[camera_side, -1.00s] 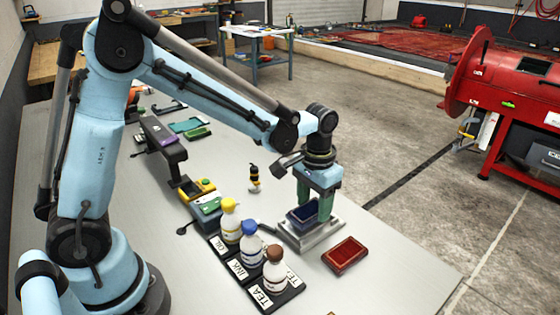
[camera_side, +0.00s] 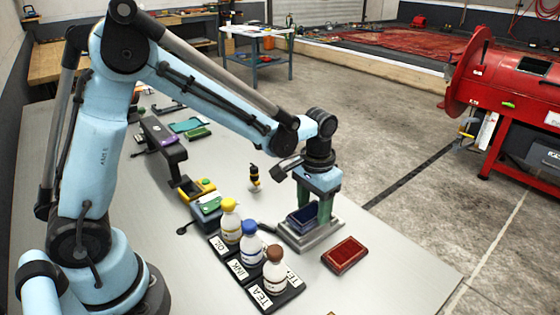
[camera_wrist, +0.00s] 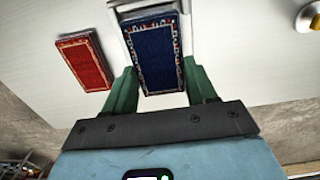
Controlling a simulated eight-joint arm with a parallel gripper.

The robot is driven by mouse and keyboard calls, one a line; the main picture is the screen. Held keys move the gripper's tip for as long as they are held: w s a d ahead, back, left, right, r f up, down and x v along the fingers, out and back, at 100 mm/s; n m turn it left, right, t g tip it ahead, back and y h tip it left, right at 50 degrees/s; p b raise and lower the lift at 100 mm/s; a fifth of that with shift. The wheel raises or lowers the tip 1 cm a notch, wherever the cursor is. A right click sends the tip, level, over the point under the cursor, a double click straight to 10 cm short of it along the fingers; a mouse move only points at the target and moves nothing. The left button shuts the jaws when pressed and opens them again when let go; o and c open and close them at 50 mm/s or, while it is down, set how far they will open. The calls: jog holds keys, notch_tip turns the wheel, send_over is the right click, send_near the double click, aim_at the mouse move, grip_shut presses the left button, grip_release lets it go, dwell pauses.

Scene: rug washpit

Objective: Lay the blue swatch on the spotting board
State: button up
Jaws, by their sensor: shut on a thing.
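The blue swatch (camera_side: 301,217) is a dark blue rectangle with a patterned border. It also shows in the wrist view (camera_wrist: 152,55), upright in the picture between my two green fingers. My gripper (camera_side: 314,209) is shut on its sides; the fingers also show in the wrist view (camera_wrist: 158,80). The swatch is over the pale grey spotting board (camera_side: 318,238), whose edge shows around the swatch in the wrist view (camera_wrist: 186,22). The swatch is very low over the board; I cannot tell whether it touches.
A red swatch (camera_side: 345,255) lies on the table just right of the board. A black rack (camera_side: 288,297) with yellow-, blue- and brown-capped bottles stands at the front left of the board. The table's right edge is close.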

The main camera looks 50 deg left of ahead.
aim_at(313, 210)
jog(key=shift+f, duration=0.4)
dwell(0.7)
jog(key=o, duration=1.4)
jog(key=shift+r, duration=3.5)
jog(key=s+a+r+t, duration=0.2)
jog(key=s+t, duration=0.1)
jog(key=s, duration=0.2)
jog(key=s+a+r+t, duration=0.1)
jog(key=s+a+t, duration=0.2)
jog(key=s, duration=0.3)
jog(key=shift+s+r+t, duration=0.2)
jog(key=shift+r+t, duration=0.2)
jog(key=shift+t, duration=0.2)
